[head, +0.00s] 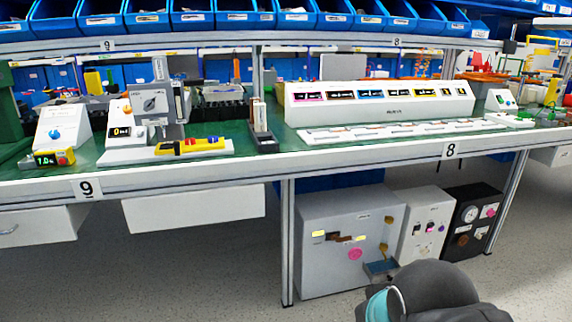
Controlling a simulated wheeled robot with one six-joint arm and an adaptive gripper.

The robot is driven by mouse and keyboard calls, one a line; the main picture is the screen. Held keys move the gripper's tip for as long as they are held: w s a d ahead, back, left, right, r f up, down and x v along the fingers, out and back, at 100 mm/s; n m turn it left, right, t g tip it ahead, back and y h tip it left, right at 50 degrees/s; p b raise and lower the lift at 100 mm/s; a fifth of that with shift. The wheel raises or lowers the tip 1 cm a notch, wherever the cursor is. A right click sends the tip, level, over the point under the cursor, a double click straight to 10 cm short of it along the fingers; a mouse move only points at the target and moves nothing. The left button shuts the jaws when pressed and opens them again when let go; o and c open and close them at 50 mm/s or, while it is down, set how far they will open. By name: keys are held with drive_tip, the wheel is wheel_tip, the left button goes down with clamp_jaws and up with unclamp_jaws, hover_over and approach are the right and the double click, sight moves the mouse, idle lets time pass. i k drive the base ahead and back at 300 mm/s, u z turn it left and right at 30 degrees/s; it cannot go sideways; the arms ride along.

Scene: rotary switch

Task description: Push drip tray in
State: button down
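A small open drip tray (381,268) with a blue-grey inside sticks out from the lower right of the front of a large grey cabinet (330,272), under the bench. It is low, near the floor. A dark rounded link of my arm with a teal band shows at the bottom edge, just in front of the tray and to its right in the picture. My gripper's fingers are not in view, so their place relative to the tray cannot be seen.
A white box with knobs (424,226) and a black box with a gauge (470,222) stand right of the cabinet. A bench leg (287,245) rises at its left. The bench edge (370,158) overhangs them. The floor (180,265) at left is clear.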

sight(382, 267)
drive_tip(key=z, duration=1.05)
drive_tip(key=k, duration=0.25)
drive_tip(key=u, duration=0.3)
drive_tip(key=i, duration=0.9)
drive_tip(key=z, duration=0.7)
